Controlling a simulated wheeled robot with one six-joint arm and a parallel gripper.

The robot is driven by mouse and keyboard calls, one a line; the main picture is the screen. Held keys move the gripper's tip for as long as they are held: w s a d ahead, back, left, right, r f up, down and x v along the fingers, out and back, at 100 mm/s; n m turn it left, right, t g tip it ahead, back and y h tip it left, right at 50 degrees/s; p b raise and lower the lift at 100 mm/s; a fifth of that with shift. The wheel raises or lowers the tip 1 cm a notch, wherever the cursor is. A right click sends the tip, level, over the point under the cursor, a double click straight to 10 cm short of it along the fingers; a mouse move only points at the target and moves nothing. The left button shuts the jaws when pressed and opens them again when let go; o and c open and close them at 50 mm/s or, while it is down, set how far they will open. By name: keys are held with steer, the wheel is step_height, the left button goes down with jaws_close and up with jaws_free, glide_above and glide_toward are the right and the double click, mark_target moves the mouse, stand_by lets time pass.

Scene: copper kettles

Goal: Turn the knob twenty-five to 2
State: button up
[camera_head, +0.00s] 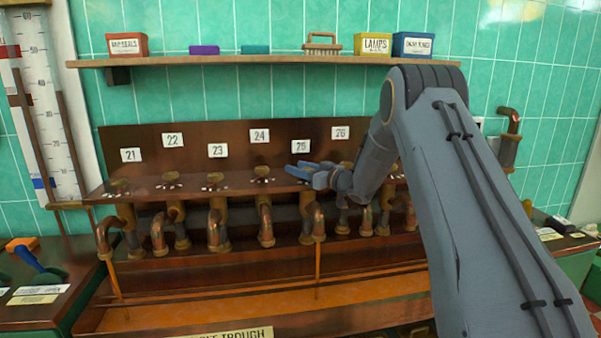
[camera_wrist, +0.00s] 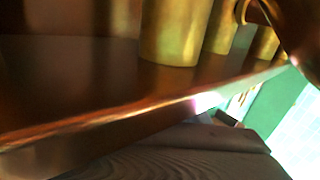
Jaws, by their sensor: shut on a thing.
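The label 25 (camera_head: 300,146) is on the dark wooden back board in the head view. My gripper (camera_head: 302,172), with blue fingers, is just below this label, at the place of knob twenty-five in the row. It is shut on that knob, which the fingers hide, so its pointer and setting cannot be read. A bent copper pipe (camera_head: 310,215) hangs below it. The wrist view is blurred and close; brass cylinders (camera_wrist: 175,30) show at its top, and no fingertips can be made out.
Knob twenty-four (camera_head: 262,172) is close to the left of my gripper, with more knobs further left. My forearm covers the right end of the row. A shelf (camera_head: 270,60) with boxes and a brush runs above. An orange trough (camera_head: 270,298) lies below.

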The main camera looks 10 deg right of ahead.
steer(key=shift+s+a+r+n+g+y, duration=0.1)
steer(key=shift+a+n+g+y, duration=0.05)
steer(key=shift+n+g+y, duration=0.3)
steer(key=o, duration=1.1)
steer(key=shift+c, duration=0.2)
step_height(320, 180, up, 10)
steer(key=b, duration=0.3)
